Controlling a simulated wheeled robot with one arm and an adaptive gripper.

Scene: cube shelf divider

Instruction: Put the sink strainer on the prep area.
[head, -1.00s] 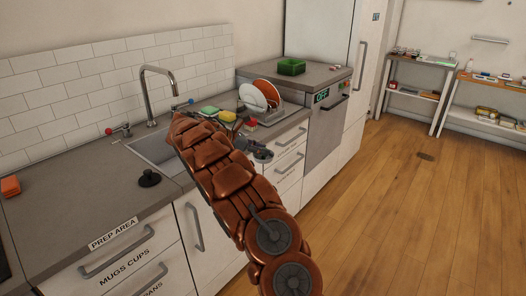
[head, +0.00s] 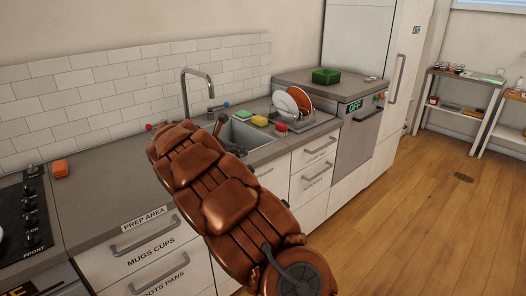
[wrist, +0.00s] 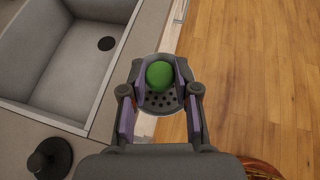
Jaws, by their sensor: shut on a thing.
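In the wrist view my gripper (wrist: 160,72) is shut on the sink strainer (wrist: 158,103), a grey perforated disc with a round green knob (wrist: 159,77) between the fingers. It hangs over the counter's front edge, beside the floor. In the head view my arm hides the gripper and strainer. The prep area is the grey counter (head: 103,190) above the "PREP AREA" label (head: 144,218), between the stove and the sink. It lies left of my arm.
The sink (wrist: 65,60) is left of my gripper in the wrist view. A black stopper-like object (wrist: 50,158) stands on the counter there. Much of the prep counter is clear.

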